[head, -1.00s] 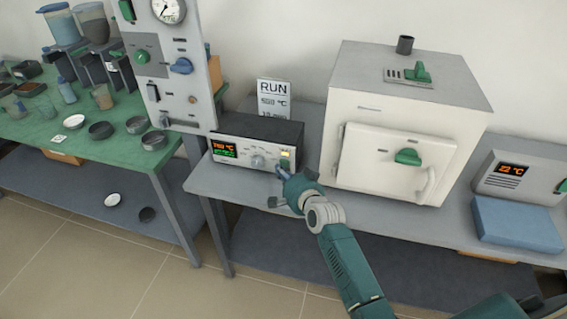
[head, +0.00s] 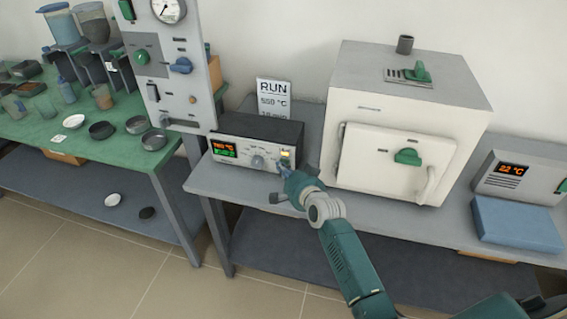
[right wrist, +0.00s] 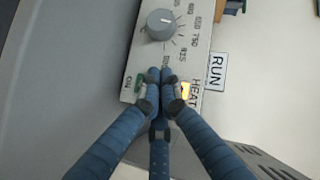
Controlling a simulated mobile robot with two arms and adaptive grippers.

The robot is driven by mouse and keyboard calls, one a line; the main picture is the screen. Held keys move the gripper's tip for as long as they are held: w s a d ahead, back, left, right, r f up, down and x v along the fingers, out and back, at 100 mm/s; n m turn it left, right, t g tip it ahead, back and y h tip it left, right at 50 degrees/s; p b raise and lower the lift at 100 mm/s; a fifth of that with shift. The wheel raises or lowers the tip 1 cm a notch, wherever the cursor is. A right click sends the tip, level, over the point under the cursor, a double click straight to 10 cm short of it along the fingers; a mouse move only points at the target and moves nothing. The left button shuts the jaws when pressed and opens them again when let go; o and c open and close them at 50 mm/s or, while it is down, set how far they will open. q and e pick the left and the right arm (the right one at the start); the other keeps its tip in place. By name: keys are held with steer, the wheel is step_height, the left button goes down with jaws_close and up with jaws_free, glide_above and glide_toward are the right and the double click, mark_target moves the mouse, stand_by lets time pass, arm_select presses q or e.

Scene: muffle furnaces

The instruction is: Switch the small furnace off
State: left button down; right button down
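A white box furnace (head: 385,160) with a shut door and a green handle (head: 408,157) stands on the grey bench. Left of it is a control box (head: 232,136) with a lit red and green display, a round knob and a lit yellow HEAT lamp. My right gripper (head: 286,168) is at the right end of this panel. In the right wrist view its fingertips (right wrist: 163,75) are together at the panel, between a green switch (right wrist: 139,83) by the ON label and the HEAT lamp (right wrist: 186,89). The fingers partly hide the switch; contact is unclear. My left gripper is not in view.
A tall panel with a gauge (head: 168,10) is to the left. At right are a unit reading 22 °C (head: 510,170) and a blue block (head: 515,225). A green table (head: 110,160) holds dishes and jars.

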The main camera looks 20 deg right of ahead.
stand_by(0.5)
steer(key=shift+s+a+p, duration=0.2)
steer(key=shift+s+p, duration=0.15)
steer(key=shift+p, duration=0.15)
steer(key=shift+s+a, duration=0.15)
steer(key=shift+s, duration=0.1)
steer(key=shift+s+a+p, duration=0.35)
steer(key=shift+s+p, duration=0.1)
steer(key=shift+p, duration=0.15)
steer(key=shift+s+a+f+p, duration=0.15)
steer(key=shift+s+a+p, duration=0.4)
steer(key=shift+s, duration=0.25)
steer(key=shift+s+a+f+p, duration=0.15)
steer(key=shift+s+a+p, duration=0.3)
steer(key=shift+s, duration=0.35)
